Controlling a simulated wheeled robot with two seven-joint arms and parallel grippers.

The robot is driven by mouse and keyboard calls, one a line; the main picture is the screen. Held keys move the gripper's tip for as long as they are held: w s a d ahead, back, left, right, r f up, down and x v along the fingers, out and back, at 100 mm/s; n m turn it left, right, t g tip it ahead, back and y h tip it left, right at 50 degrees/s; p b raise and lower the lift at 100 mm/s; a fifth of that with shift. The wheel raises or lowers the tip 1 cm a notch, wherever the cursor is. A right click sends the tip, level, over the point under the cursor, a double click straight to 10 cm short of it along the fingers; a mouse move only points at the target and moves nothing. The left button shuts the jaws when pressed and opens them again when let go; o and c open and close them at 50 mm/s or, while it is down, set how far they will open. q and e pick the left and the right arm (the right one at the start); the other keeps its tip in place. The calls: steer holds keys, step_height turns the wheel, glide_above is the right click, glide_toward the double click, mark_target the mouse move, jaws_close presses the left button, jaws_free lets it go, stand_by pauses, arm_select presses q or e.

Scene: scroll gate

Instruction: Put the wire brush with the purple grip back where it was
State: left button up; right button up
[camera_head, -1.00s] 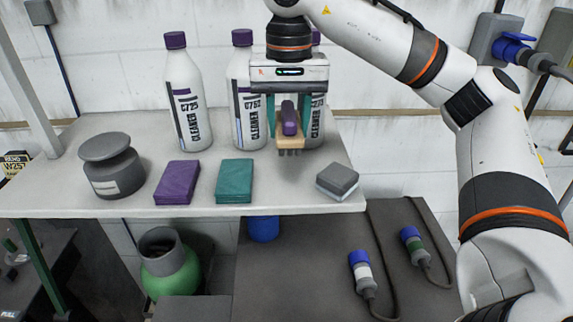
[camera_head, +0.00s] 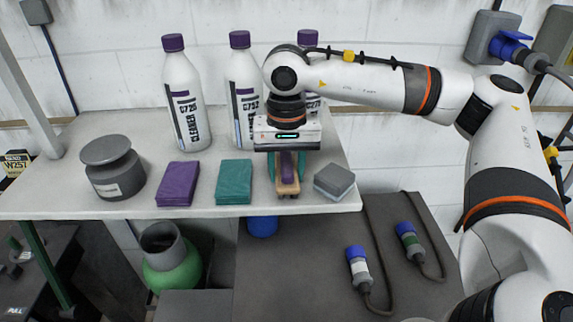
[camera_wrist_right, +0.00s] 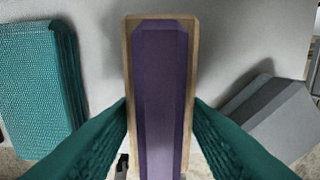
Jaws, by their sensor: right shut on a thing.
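The wire brush with the purple grip (camera_head: 288,170) has a wooden body and dark bristles below. My right gripper (camera_head: 287,172) is shut on it and points down at the shelf, between the teal cloth and the grey sponge. In the right wrist view the purple grip (camera_wrist_right: 161,95) lies lengthwise between the teal fingers (camera_wrist_right: 160,125). The brush is at or just above the shelf top; I cannot tell whether the bristles touch. My left gripper is not in view.
A teal cloth (camera_head: 233,182) lies left of the brush, a grey sponge (camera_head: 334,181) close on its right. A purple cloth (camera_head: 177,184), grey jar (camera_head: 112,167) and several cleaner bottles (camera_head: 182,100) stand on the shelf (camera_head: 140,205). The shelf's front edge is near.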

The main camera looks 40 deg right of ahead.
mark_target(286, 162)
steer(key=shift+f, duration=0.15)
steer(key=o, duration=0.9)
steer(key=shift+o, duration=0.2)
steer(key=shift+r, duration=0.25)
steer(key=shift+w+r, duration=0.1)
steer(key=shift+r, duration=0.1)
step_height(286, 162, up, 10)
steer(key=b, duration=0.2)
steer(key=shift+a+r+b, duration=0.1)
steer(key=shift+b, duration=0.3)
steer(key=shift+r, duration=0.7)
